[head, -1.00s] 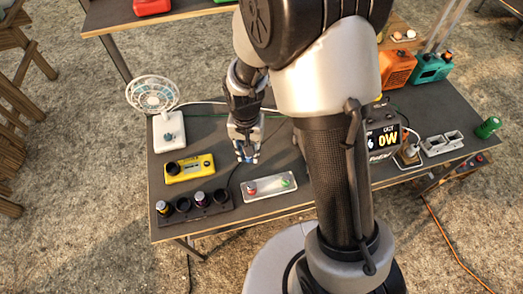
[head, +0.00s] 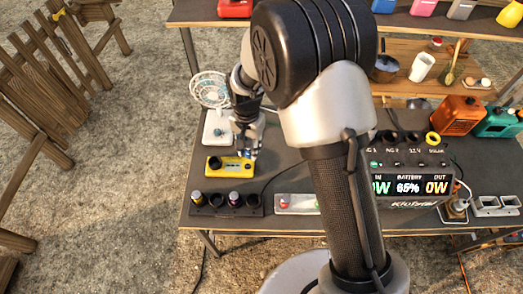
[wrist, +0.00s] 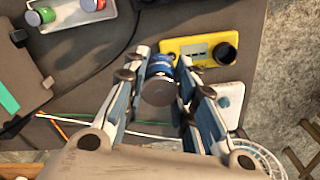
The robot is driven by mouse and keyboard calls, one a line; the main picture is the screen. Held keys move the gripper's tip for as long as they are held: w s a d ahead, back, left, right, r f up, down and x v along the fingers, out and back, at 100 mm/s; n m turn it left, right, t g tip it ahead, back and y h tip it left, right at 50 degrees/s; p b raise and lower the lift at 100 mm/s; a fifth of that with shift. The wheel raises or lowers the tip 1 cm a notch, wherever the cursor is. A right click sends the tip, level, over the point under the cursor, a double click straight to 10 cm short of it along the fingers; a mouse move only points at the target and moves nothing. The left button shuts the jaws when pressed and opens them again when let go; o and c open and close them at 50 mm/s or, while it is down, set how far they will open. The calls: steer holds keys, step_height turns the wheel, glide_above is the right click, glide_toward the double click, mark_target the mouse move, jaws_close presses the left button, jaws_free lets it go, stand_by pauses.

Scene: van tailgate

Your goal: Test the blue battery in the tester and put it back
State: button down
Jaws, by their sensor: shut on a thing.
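My gripper (head: 247,150) is shut on the blue battery (wrist: 160,68), whose dark flat end faces the wrist camera. In the head view the gripper is close by the right end of the yellow tester (head: 230,165); the battery is mostly hidden by the fingers there. In the wrist view the tester (wrist: 184,47) lies beside the held battery, with a small grey window and a round black socket (wrist: 224,54). The black battery rack (head: 225,211) stands in front of the tester and holds a few batteries, with open round holes between them.
A pale tray (head: 298,203) with a red and a green battery lies right of the rack, partly behind my arm. A fan (head: 210,92) on a white base stands behind the tester. A power station (head: 408,184) reading 65% stands to the right.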

steer(key=w+a, duration=0.3)
steer(key=a, duration=0.4)
steer(key=w+a+p, duration=0.1)
steer(key=w+a, duration=0.2)
steer(key=a, duration=0.4)
steer(key=shift+w+a, duration=0.3)
steer(key=shift+w, duration=0.1)
steer(key=shift+f+b, duration=4.3)
steer(key=shift+f, duration=2.95)
steer(key=shift+f, duration=0.1)
steer(key=shift+f+b, duration=1.05)
steer(key=shift+f, duration=0.3)
steer(key=shift+s+f, duration=0.1)
steer(key=shift+f, duration=0.05)
